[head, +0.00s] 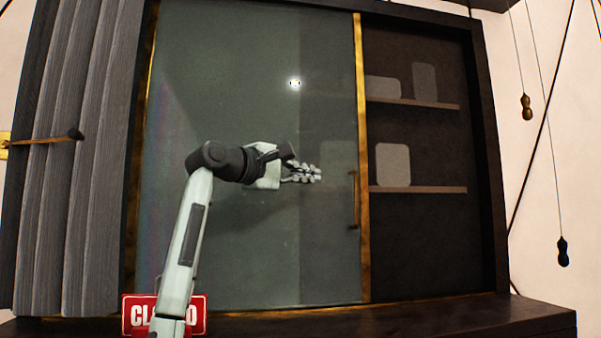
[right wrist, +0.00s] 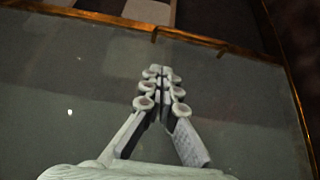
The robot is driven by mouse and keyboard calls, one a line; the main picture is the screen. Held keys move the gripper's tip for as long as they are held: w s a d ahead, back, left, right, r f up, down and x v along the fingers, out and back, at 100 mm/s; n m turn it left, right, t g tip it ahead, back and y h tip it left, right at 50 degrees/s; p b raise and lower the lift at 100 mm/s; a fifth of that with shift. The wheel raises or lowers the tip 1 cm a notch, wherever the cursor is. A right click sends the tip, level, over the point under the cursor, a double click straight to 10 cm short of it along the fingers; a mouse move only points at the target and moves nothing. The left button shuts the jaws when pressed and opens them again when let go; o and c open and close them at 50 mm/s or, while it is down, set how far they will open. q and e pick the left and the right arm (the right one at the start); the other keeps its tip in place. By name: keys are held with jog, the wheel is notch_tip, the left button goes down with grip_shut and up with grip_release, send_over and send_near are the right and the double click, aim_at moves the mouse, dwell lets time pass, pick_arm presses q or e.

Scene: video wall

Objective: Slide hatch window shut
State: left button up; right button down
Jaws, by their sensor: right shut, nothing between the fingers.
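The hatch window (head: 240,120) is a grey glass pane with a brass edge, covering the left and middle of the dark-framed hatch. The right part of the hatch is open, showing shelves. A thin brass handle (head: 354,200) stands upright near the pane's right edge; it also shows in the right wrist view (right wrist: 190,37). My right gripper (head: 318,174) is shut and empty in front of the glass, left of the handle and apart from it. In the right wrist view its fingertips (right wrist: 157,68) meet and point toward the brass edge. My left gripper is not in view.
Inside the opening, shelves (head: 430,188) hold pale blocks (head: 393,164). A grey curtain (head: 75,150) hangs at the left, with a tieback. A red sign (head: 138,314) stands below. Cords with weights (head: 526,106) hang at the right. A dark ledge (head: 480,318) runs below.

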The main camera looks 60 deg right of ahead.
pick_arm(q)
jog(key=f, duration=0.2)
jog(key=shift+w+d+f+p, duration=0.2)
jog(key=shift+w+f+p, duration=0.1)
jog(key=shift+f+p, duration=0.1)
pick_arm(e)
jog(key=s+d, duration=0.4)
jog(key=d, duration=0.2)
jog(key=shift+s+d, duration=0.3)
jog(key=shift+s, duration=0.05)
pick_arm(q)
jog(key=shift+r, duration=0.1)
